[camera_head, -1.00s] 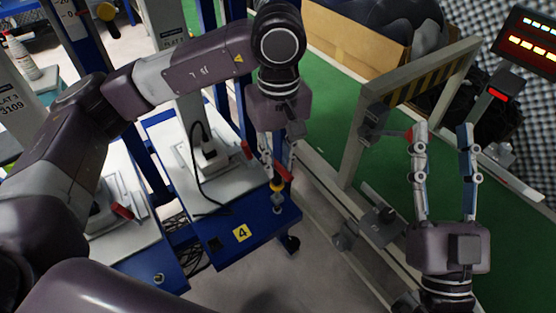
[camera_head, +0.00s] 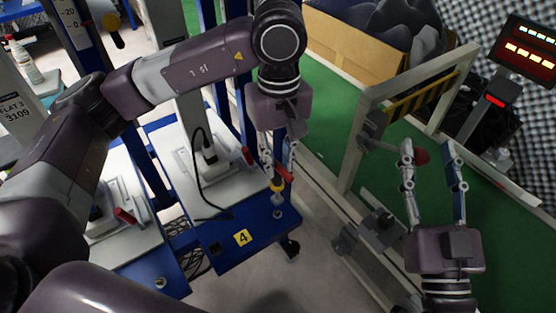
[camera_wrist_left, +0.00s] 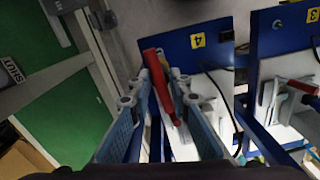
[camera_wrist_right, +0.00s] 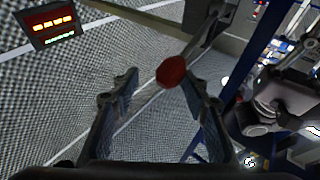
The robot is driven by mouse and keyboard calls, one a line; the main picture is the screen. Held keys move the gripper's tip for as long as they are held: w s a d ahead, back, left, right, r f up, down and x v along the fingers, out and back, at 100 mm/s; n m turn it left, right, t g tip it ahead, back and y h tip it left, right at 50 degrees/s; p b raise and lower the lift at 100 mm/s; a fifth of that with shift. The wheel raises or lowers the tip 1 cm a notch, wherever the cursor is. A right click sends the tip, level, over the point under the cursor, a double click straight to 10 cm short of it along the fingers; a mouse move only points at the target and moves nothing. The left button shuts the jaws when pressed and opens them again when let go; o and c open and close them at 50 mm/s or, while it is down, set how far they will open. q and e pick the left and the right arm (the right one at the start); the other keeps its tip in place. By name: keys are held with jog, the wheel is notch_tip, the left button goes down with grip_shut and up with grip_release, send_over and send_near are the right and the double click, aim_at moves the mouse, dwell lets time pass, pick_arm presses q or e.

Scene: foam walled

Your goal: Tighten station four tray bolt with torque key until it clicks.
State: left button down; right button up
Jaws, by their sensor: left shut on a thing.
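My left gripper (camera_head: 278,165) is shut on a red-handled tool, seemingly the torque key (camera_head: 284,174), at the front edge of the station four tray (camera_head: 258,225). The red handle (camera_wrist_left: 163,85) lies between the fingers in the left wrist view. A yellow part (camera_head: 277,187) shows just below the handle, above a small metal fitting (camera_head: 278,200) on the blue edge. This fitting seems to be the tray bolt; the seating of the key on it is too small to tell. My right gripper (camera_head: 428,150) is open and empty.
A red knob (camera_wrist_right: 171,72) on a lever stands just beyond the right fingers, on the pale frame (camera_head: 352,150). A yellow "4" label (camera_head: 242,238) marks the tray. A lit display (camera_head: 530,48) is at the right. Cables hang beside the tray.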

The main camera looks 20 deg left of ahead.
jog(key=shift+g+h, duration=0.4)
jog(key=shift+g, duration=0.5)
jog(key=shift+w+d+f, duration=0.1)
jog(key=shift+w+f, duration=0.15)
jog(key=shift+f, duration=0.8)
jog(key=shift+w+d+f, duration=0.1)
jog(key=shift+w+f, duration=0.15)
jog(key=shift+f, duration=0.8)
jog(key=shift+w, duration=0.1)
